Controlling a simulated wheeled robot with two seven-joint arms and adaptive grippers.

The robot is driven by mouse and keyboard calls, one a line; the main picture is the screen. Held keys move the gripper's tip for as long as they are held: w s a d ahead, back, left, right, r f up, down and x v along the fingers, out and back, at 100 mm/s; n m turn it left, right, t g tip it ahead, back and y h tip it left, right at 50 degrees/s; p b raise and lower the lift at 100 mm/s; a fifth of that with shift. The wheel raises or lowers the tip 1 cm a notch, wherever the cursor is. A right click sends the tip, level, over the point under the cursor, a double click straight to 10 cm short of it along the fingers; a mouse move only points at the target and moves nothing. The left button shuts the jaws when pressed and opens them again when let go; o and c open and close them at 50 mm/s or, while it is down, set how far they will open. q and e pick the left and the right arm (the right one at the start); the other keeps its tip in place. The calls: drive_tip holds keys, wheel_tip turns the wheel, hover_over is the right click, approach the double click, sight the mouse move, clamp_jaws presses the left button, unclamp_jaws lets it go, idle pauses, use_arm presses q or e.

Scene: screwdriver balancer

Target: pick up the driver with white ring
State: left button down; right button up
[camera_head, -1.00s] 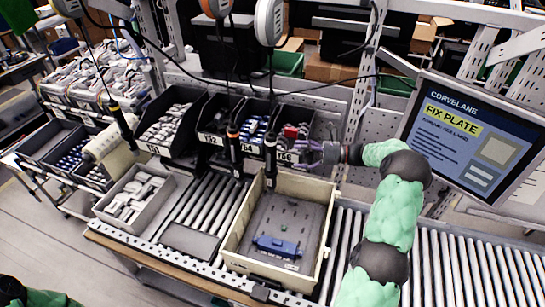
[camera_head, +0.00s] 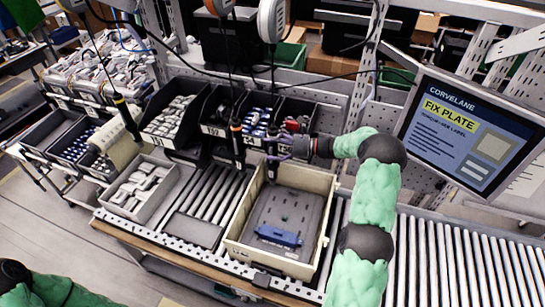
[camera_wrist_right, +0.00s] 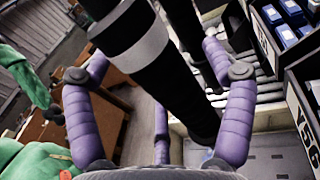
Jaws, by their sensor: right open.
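The driver with the white ring (camera_head: 271,143) hangs upright above the back edge of the beige bin. In the right wrist view it is a thick black shaft (camera_wrist_right: 167,72) with a pale ring near the top. My right gripper (camera_head: 283,152) has come to it from the right. Its purple fingers (camera_wrist_right: 157,62) are open and stand on both sides of the shaft; whether any finger touches it I cannot tell. Only part of my left arm shows at the lower left of the head view; its gripper is out of the picture.
A driver with an orange ring (camera_head: 236,135) hangs close to the left, and another driver (camera_head: 122,108) further left. Dark parts bins (camera_head: 215,130) stand behind. The beige bin (camera_head: 232,243) holds a grey plate with a blue part (camera_head: 279,236). A screen (camera_head: 455,135) stands right.

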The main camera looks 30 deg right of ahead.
drive_tip(key=shift+s, duration=0.15)
drive_tip(key=c, duration=0.4)
clamp_jaws()
drive_tip(key=shift+r, duration=0.2)
